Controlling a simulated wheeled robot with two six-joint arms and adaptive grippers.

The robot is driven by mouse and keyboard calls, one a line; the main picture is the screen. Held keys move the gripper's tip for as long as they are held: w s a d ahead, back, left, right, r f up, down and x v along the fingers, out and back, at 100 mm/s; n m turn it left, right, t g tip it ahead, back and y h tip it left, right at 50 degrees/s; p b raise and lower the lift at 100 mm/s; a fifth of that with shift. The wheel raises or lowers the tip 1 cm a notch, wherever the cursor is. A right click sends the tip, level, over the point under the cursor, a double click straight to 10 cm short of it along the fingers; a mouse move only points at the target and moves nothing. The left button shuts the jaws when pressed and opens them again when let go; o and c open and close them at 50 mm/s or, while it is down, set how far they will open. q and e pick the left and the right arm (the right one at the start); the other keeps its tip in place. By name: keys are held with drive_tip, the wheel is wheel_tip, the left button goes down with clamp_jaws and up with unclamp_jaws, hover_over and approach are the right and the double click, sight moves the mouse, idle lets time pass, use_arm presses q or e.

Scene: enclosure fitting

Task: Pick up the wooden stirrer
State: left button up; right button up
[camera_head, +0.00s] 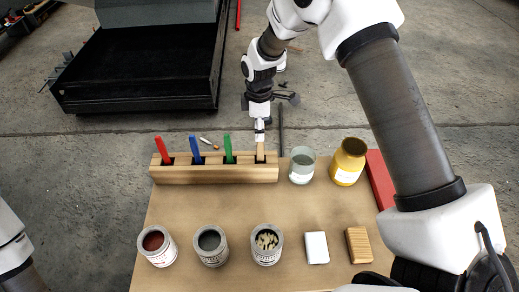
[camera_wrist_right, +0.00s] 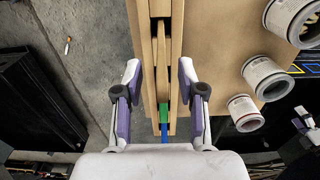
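The wooden stirrer (camera_head: 260,151) stands in the right-hand slot of a wooden rack (camera_head: 215,174). Its lower part is hidden in the rack. My right gripper (camera_head: 260,128) is at the stirrer's upper end in the head view. In the right wrist view my right gripper (camera_wrist_right: 160,82) is open, with its fingers apart on either side of the rack and a pale wooden strip, seemingly the stirrer (camera_wrist_right: 161,60), between them. I cannot tell whether a finger touches it. A white and purple part at the right edge of the wrist view looks like my left gripper (camera_wrist_right: 306,122), partly cut off.
Red (camera_head: 162,149), blue (camera_head: 196,150) and green (camera_head: 228,149) handles stand left of the stirrer. A glass jar (camera_head: 302,166) and yellow jar (camera_head: 348,162) stand right of the rack. Several cans, a white block (camera_head: 316,247) and a wooden block (camera_head: 359,245) line the front. The board's middle is clear.

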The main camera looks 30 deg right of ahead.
sight(260, 151)
wheel_tip(260, 151, down, 3)
drive_tip(key=shift+s+d+f, duration=0.1)
drive_tip(key=shift+f, duration=0.05)
drive_tip(key=shift+s, duration=0.15)
clamp_jaws()
